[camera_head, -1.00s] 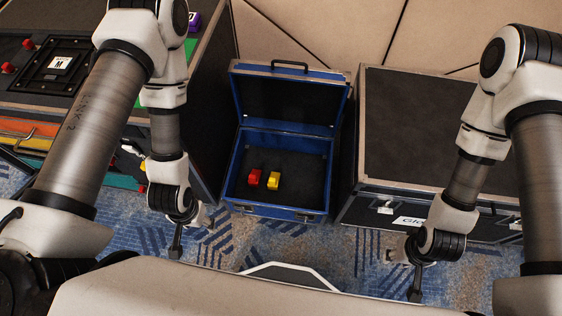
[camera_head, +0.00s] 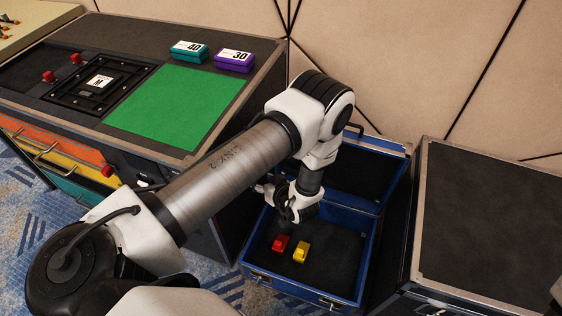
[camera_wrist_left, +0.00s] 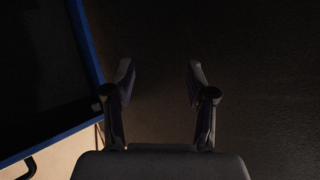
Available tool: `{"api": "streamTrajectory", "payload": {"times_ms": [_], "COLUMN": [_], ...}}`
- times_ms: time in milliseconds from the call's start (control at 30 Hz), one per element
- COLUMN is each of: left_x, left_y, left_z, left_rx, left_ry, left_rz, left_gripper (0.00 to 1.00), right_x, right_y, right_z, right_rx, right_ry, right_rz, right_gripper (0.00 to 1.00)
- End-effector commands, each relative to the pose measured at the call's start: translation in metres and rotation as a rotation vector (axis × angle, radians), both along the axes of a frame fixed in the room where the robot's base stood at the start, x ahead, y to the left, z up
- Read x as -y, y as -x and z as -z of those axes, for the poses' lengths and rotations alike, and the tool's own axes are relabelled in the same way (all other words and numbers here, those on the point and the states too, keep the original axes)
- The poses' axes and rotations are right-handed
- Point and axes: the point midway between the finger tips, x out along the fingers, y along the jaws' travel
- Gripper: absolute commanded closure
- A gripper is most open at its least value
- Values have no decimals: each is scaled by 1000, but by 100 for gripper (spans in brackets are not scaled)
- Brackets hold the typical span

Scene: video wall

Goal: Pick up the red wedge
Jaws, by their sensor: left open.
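The red wedge (camera_head: 281,243) lies on the dark floor of the open blue case (camera_head: 300,290), left of a yellow block (camera_head: 301,252). My left arm reaches over the case from the left, with its wrist above and behind the red wedge in the head view. My left gripper (camera_wrist_left: 159,78) is open and empty in the left wrist view, its two fingers apart over a dark surface. No wedge shows in that wrist view. In the head view its fingertips cannot be made out. My right gripper is not in view.
The case's raised lid (camera_head: 367,170) stands behind my left wrist. A dark crate (camera_head: 490,220) stands to the right. On the left is a console with a green mat (camera_head: 180,105), a teal box (camera_head: 188,51) and a purple box (camera_head: 234,60).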

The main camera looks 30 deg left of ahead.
Motion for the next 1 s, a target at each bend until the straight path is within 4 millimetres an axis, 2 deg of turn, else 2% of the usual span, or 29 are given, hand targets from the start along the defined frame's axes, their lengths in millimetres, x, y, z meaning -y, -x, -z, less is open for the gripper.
{"api": "streamTrajectory", "payload": {"times_ms": [33, 100, 167, 300, 400, 433, 500, 633, 833, 1000], "left_x": [8, 22, 38, 82, 108, 114, 123, 126, 102, 76], "left_y": [-8, -13, -13, -6, 2, 4, 8, 12, 14, 20], "left_z": [55, 94, 129, 218, 269, 280, 297, 306, 316, 332], "left_rx": [62, 139, 187, 249, 259, 259, 257, 254, 252, 252], "left_ry": [-29, -58, -67, -51, -32, -28, -19, -14, -15, -15], "left_rz": [-75, -193, -280, -433, -485, -491, -501, -507, -509, -507], "left_gripper": [44, 44, 44, 44, 44, 44, 44, 44, 44, 44], "right_x": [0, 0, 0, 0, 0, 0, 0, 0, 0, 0], "right_y": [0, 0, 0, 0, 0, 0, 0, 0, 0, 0], "right_z": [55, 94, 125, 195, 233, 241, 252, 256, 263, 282], "right_rx": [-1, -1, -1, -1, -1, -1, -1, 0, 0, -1], "right_ry": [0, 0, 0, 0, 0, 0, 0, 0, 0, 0], "right_rz": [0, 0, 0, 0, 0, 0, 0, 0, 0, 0], "right_gripper": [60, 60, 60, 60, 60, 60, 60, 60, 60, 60]}}
